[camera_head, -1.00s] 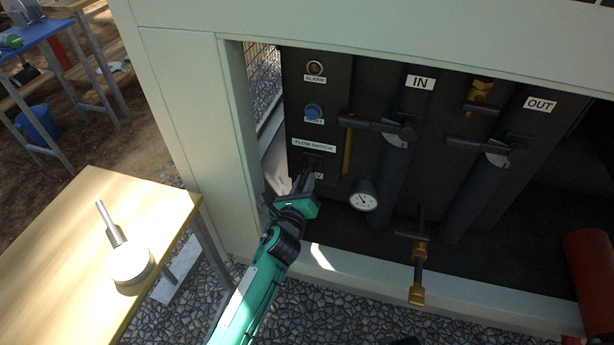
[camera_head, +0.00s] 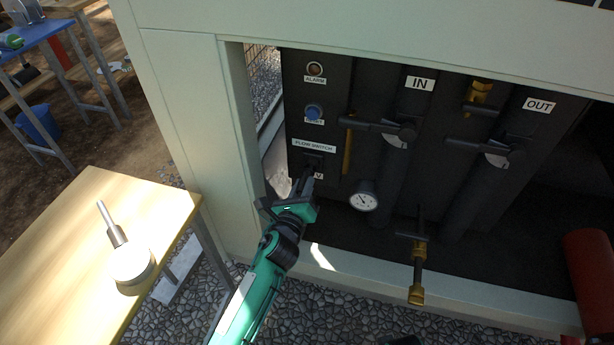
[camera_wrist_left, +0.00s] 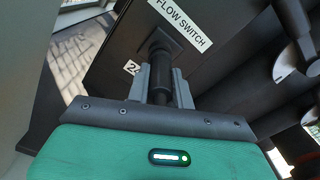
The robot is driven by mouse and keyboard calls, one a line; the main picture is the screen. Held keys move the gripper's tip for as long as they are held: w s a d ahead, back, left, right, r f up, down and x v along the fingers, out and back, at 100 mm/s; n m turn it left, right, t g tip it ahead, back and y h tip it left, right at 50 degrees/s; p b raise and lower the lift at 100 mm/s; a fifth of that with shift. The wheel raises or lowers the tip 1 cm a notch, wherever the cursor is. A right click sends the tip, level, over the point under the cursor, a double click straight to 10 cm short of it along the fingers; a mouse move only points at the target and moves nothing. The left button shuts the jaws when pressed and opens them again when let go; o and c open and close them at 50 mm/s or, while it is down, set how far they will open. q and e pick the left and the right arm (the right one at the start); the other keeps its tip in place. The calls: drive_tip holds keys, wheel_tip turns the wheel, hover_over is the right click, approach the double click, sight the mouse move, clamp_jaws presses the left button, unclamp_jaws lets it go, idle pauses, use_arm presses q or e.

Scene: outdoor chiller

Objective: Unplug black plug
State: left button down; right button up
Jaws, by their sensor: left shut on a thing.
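The black plug (camera_wrist_left: 160,72) sits under the "FLOW SWITCH" label in the left wrist view. Its far end meets the dark socket plate on the panel; I cannot tell whether it is fully seated. My left gripper (camera_wrist_left: 160,92) is shut around the plug's body, one grey finger on each side. In the head view my left gripper (camera_head: 300,190) reaches up to the panel's lower left, just below the flow switch socket (camera_head: 313,161), and its fingers hide most of the plug. My right gripper does not show.
The dark panel carries a blue reset button (camera_head: 313,112), an alarm lamp (camera_head: 314,69), a pressure gauge (camera_head: 363,201) and valve handles (camera_head: 378,126) to the right. The pale cabinet frame (camera_head: 236,140) stands close on the left. A wooden table (camera_head: 70,250) is at lower left.

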use_arm(q)
drive_tip(key=shift+p+v, duration=0.4)
drive_tip(key=shift+v, duration=1.85)
drive_tip(key=c, duration=1.8)
unclamp_jaws()
clamp_jaws()
